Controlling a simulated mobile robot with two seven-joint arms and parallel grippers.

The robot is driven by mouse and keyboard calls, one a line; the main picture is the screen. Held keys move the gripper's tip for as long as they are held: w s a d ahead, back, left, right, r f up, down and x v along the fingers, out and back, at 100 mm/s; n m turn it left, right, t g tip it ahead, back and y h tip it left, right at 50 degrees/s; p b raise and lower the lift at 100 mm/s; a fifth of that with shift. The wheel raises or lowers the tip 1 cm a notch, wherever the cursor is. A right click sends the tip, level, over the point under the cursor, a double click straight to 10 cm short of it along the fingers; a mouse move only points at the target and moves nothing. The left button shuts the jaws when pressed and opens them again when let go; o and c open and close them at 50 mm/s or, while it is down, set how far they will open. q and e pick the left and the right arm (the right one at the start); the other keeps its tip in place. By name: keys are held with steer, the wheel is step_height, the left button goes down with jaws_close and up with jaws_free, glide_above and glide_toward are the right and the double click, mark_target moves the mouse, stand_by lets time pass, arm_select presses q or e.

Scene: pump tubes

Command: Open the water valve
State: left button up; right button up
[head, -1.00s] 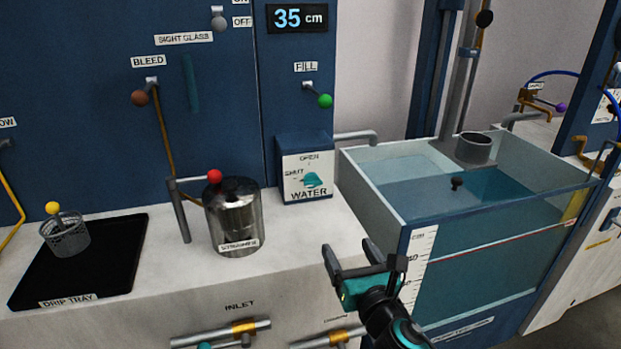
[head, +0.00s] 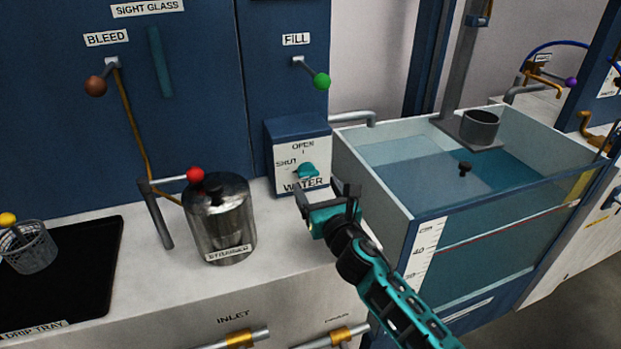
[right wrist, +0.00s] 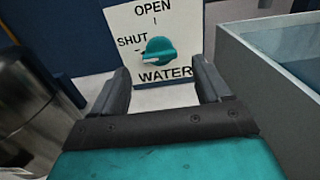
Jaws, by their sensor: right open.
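The water valve is a teal knob (head: 308,170) on a white panel marked OPEN, SHUT and WATER, set in a blue box (head: 297,130) at the back of the bench. Its pointer is turned toward SHUT. In the right wrist view the knob (right wrist: 160,51) shows ahead, between my fingers in the picture. My right gripper (head: 327,193) is open and empty, in front of the panel and slightly below the knob, apart from it. In the right wrist view its two fingers (right wrist: 167,80) frame the knob. My left gripper is not in view.
A steel strainer pot (head: 222,220) stands left of the panel, with a red-knobbed lever (head: 195,175) beside it. A glass-walled water tank (head: 385,192) stands close on the right. A green FILL lever (head: 321,81) hangs above. A black drip tray (head: 85,270) lies far left.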

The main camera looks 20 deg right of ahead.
mark_target(310, 177)
steer(key=shift+w+b, duration=0.3)
steer(key=shift+w, duration=2.2)
steer(key=shift+a, duration=0.1)
steer(key=shift+c, duration=0.3)
steer(key=c, duration=1)
